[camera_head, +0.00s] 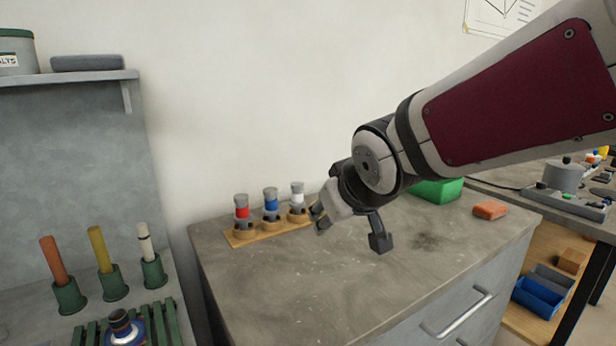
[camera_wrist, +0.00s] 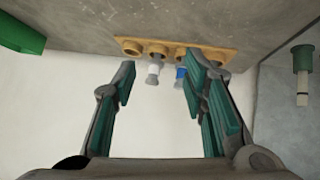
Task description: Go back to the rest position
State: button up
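My gripper (camera_head: 318,218) hangs over the grey bench, to the right of the wooden rack (camera_head: 243,238). In the wrist view my gripper (camera_wrist: 160,82) has its two green-padded fingers spread apart, with nothing clasped. The rack (camera_wrist: 146,42) shows beyond the fingertips there. It holds a red-banded bottle (camera_head: 242,212), a blue-banded bottle (camera_head: 270,203) and a white-banded bottle (camera_head: 297,198), all upright. In the wrist view the white-banded bottle (camera_wrist: 153,69) and blue-banded bottle (camera_wrist: 181,72) show past the fingers. The red-banded one is hidden there, and the rack's end holder looks empty.
A green bin (camera_head: 437,190) stands behind my arm, with an orange block (camera_head: 490,210) to its right. Green holders (camera_head: 70,297) with coloured sticks stand at left, below a shelf (camera_head: 70,78). The bench front (camera_head: 330,310) is clear.

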jog(key=s+d+f+m+g+h, duration=0.3)
jog(key=s+d+g, duration=0.1)
jog(key=s+d, duration=0.9)
jog(key=s+d+f+m+g, duration=0.1)
jog(key=s+f+g, duration=0.1)
jog(key=s, duration=0.9)
jog(key=s+d+f+m+g, duration=0.1)
jog(key=s+f+m+g, duration=0.15)
jog(key=s, duration=0.75)
notch_tip(320, 180, up, 23)
jog(key=t+p, duration=0.3)
jog(key=p, duration=1.7)
jog(key=shift+w+n+y, duration=0.15)
jog(key=shift+n+y, duration=0.25)
jog(key=shift+n, duration=0.05)
